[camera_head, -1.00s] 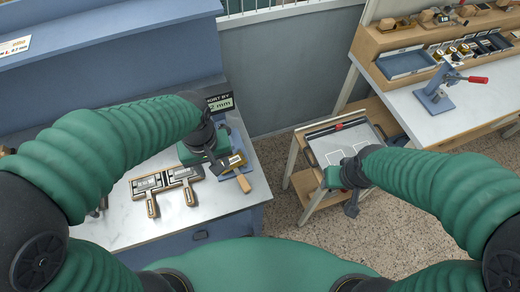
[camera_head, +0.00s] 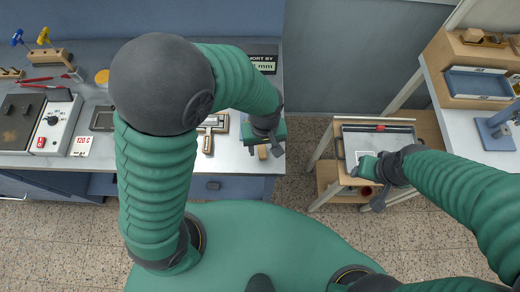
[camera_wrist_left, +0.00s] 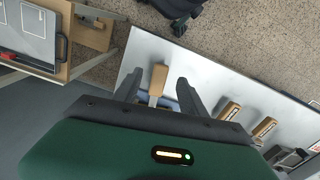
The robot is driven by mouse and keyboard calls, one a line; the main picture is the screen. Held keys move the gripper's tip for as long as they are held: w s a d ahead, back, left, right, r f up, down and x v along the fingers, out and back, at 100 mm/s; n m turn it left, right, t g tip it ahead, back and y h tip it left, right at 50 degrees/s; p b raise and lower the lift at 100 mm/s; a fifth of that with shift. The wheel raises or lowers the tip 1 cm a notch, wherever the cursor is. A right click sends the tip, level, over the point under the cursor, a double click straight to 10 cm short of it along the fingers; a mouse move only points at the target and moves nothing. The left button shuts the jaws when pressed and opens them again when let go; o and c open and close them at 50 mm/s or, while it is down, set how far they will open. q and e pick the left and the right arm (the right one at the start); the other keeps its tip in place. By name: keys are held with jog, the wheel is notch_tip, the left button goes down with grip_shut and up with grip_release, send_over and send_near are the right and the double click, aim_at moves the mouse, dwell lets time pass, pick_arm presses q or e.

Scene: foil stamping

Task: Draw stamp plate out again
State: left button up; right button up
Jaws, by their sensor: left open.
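A wooden handle (camera_wrist_left: 159,76), seemingly the stamp plate's, points out toward the bench edge in the left wrist view. Its inner end meets a blue part (camera_wrist_left: 149,99), mostly hidden by my gripper; the plate itself is not visible. My left gripper (camera_wrist_left: 156,84) is open, with one finger on each side of the handle and gaps to both. In the head view my left gripper (camera_head: 267,147) is over the right end of the bench, with a little of the handle (camera_head: 262,153) below it. My right gripper (camera_head: 374,178) is over the trolley; its fingers are unclear.
Two more wooden handles (camera_wrist_left: 230,110) (camera_wrist_left: 264,127) lie beside on the white bench top (camera_head: 233,163). A heater unit (camera_head: 58,122) marked 120 C stands at the left. The trolley (camera_head: 345,125) stands right of the bench, with a floor gap between.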

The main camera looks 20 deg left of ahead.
aim_at(264, 154)
pick_arm(q)
jog(key=d+f, duration=0.2)
jog(key=shift+d+f, duration=0.15)
jog(key=shift+f, duration=0.2)
jog(key=shift+s+f, duration=0.1)
jog(key=shift+f, duration=0.2)
jog(key=a, duration=0.3)
jog(key=shift+s+a+f, duration=0.15)
jog(key=shift+a+f, duration=0.1)
jog(key=shift+a, duration=0.1)
jog(key=shift+c, duration=1)
jog(key=shift+w+a, duration=0.1)
jog(key=shift+w, duration=0.1)
jog(key=shift+c, duration=1.1)
jog(key=shift+w+d+f, duration=0.1)
jog(key=shift+w+d, duration=0.05)
jog(key=shift+d, duration=0.05)
jog(key=shift+c, duration=1.3)
jog(key=shift+d, duration=0.8)
grip_shut()
jog(key=shift+d+r, duration=0.2)
jog(key=shift+a, duration=0.55)
jog(key=shift+d, duration=0.3)
pick_arm(e)
jog(key=shift+d+f, duration=0.15)
jog(key=shift+d, duration=0.5)
pick_arm(q)
jog(key=shift+a, duration=0.2)
pick_arm(e)
jog(key=shift+a, duration=0.2)
